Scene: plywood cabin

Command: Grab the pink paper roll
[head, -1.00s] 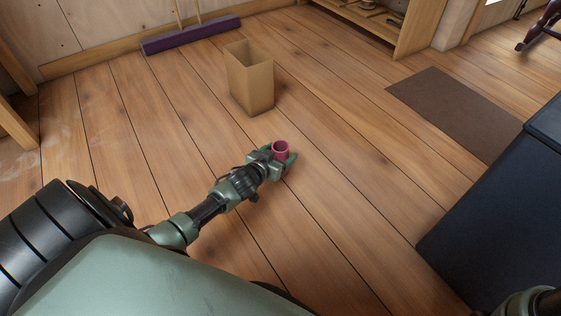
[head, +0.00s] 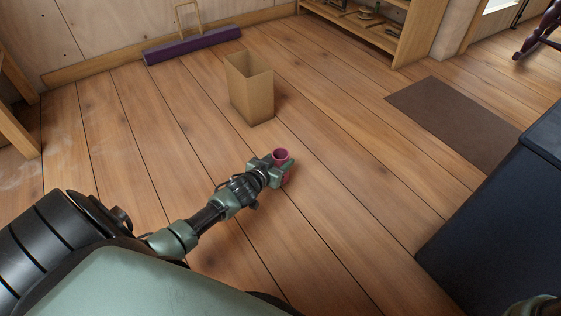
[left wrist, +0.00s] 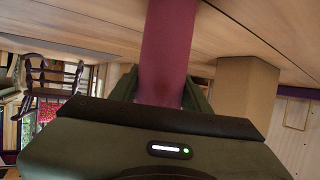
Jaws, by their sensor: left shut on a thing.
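The pink paper roll (head: 281,155) is a hollow upright tube at the middle of the head view. My left gripper (head: 277,167) is shut on it, with part of the roll showing above and below the fingers. I cannot tell whether its lower end touches the floor. In the left wrist view the roll (left wrist: 166,45) stands out large between the two green fingers, which partly hide its sides. My right gripper is not in view.
An open cardboard box (head: 252,98) stands on the plank floor beyond the roll. A wooden shelf (head: 398,45) and brown mat (head: 452,117) are to the right. Floor around the roll is clear.

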